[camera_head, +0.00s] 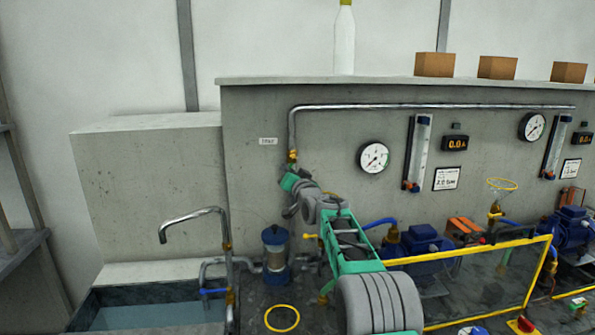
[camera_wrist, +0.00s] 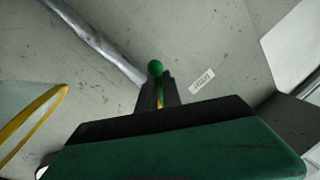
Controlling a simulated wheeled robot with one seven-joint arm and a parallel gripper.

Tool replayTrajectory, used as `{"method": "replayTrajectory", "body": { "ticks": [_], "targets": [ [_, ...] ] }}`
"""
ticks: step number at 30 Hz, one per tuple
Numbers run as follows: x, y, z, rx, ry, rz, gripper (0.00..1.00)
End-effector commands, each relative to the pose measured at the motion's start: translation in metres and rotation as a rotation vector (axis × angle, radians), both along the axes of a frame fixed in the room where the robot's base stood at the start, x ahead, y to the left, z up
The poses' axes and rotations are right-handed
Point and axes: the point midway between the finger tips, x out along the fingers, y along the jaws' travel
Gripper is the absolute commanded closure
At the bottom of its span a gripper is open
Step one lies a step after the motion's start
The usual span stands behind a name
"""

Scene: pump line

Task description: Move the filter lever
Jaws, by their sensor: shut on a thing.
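In the wrist view a lever with a green ball knob (camera_wrist: 155,68) stands between the two dark fingers of my gripper (camera_wrist: 158,84). The fingers are shut on it, and a bit of yellow shows between them. Most of the lever's shaft is hidden. In the head view my gripper (camera_head: 291,172) is at the brass fitting (camera_head: 293,155) on the vertical pipe, just below and right of a small white label (camera_head: 268,141). The label also shows in the wrist view (camera_wrist: 202,79), but I cannot read it. A clear filter-like cylinder with blue ends (camera_head: 275,250) stands below.
A steel pipe (camera_head: 420,106) runs along the wall above my arm. A round gauge (camera_head: 374,158) and flow tube (camera_head: 417,153) are to the right. A yellow-framed clear guard (camera_head: 480,285) and blue pumps stand lower right. A sink tap (camera_head: 190,217) is at left.

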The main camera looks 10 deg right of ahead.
Motion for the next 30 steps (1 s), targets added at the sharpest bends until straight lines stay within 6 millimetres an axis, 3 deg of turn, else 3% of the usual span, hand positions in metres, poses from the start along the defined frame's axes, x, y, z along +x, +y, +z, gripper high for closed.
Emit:
{"method": "replayTrajectory", "body": {
  "ticks": [8,9,17,26,30],
  "targets": [
    [0.001,0.008,0.001,0.003,-0.002,0.005,1.00],
    [0.001,0.008,0.000,0.003,-0.002,0.006,0.90],
    [0.001,0.013,0.000,0.002,-0.001,0.012,0.69],
    [-0.001,0.012,-0.001,0.002,0.000,0.011,0.69],
    [-0.018,0.009,-0.003,0.003,-0.001,0.010,0.69]
  ]
}}
